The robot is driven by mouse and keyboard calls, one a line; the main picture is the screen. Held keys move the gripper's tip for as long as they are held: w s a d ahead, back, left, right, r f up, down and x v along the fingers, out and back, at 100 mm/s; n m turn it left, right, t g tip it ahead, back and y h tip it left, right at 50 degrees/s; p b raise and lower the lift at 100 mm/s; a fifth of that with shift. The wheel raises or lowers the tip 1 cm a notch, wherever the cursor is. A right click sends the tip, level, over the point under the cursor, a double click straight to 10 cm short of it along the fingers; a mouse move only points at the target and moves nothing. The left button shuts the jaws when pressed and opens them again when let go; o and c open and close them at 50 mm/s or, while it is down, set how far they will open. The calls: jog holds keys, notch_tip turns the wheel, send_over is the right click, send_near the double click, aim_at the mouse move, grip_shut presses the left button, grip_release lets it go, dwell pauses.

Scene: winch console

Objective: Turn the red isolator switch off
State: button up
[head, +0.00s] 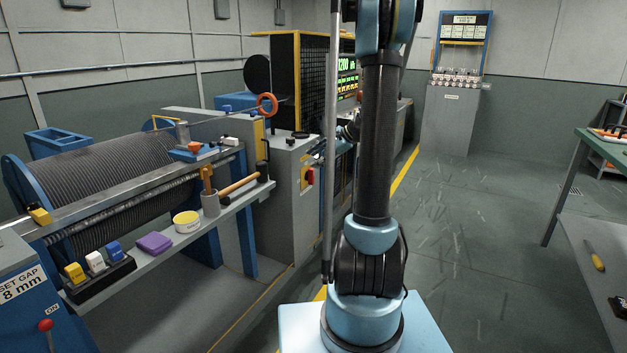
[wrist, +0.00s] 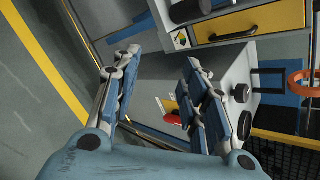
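The red isolator switch (head: 310,177) sits on a yellow plate on the side of the grey console cabinet (head: 283,215), left of my arm in the head view. In the wrist view the red switch (wrist: 172,118) shows between my fingers, beyond them and nearer the right finger, with its yellow plate partly hidden. My gripper (wrist: 160,62) is open and empty, its two blue-padded fingers well apart. It looks apart from the switch. In the head view my gripper is mostly hidden behind my arm. The switch's exact handle angle is too small to tell.
An orange handwheel (head: 267,104) stands above the cabinet top. A green-topped bench (head: 590,200) stands right. Floor between is open, with a yellow line (head: 405,170).

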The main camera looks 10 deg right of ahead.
jog(key=w+d+f+m+t+y, duration=0.1)
jog(key=w+d+f+m+y, duration=0.2)
jog(key=w, duration=0.6)
jog(key=m+t+y, duration=0.3)
jog(key=m+t, duration=0.2)
jog(key=m, duration=0.3)
send_near(310, 176)
jog(key=w+x, duration=0.1)
jog(key=x, duration=0.7)
jog(key=shift+d, duration=0.25)
jog(key=shift+w, duration=0.15)
grip_shut()
